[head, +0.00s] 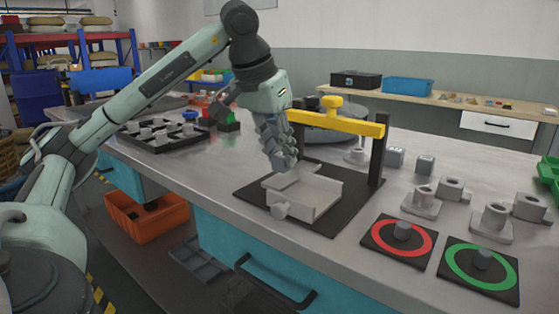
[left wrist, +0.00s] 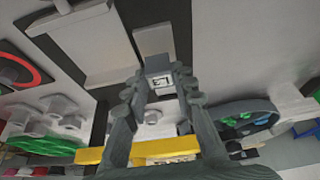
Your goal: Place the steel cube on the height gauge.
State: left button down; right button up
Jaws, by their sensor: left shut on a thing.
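My left gripper (head: 283,160) points down over the height gauge, at the back of its pale open bracket. It is shut on a small grey block that I take for the steel cube (left wrist: 153,38), at the fingertips in the left wrist view (left wrist: 160,72). In the head view the fingers mostly hide the block, and I cannot tell whether it touches the bracket. The height gauge has a black base plate (head: 330,222), dark posts and a yellow crossbar (head: 340,124) with a yellow knob. The pale bracket (head: 318,194) with a round side knob sits on the plate. My right gripper is out of view.
Two grey blocks (head: 394,157) (head: 425,164) and several grey fixtures (head: 422,202) stand right of the gauge. A red-ringed pad (head: 399,241) and a green-ringed pad (head: 478,270) lie near the front edge. A black tray of parts (head: 165,135) is at the left.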

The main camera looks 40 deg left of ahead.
pick_arm(q)
jog(key=shift+f, duration=0.85)
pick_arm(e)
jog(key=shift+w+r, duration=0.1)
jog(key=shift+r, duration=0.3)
pick_arm(q)
jog(key=shift+f, duration=0.15)
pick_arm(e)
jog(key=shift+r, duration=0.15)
pick_arm(q)
jog(key=c, duration=1.3)
grip_release()
jog(key=shift+o, duration=0.2)
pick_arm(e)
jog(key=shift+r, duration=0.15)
pick_arm(q)
jog(key=p+v, duration=0.3)
jog(key=v, duration=0.9)
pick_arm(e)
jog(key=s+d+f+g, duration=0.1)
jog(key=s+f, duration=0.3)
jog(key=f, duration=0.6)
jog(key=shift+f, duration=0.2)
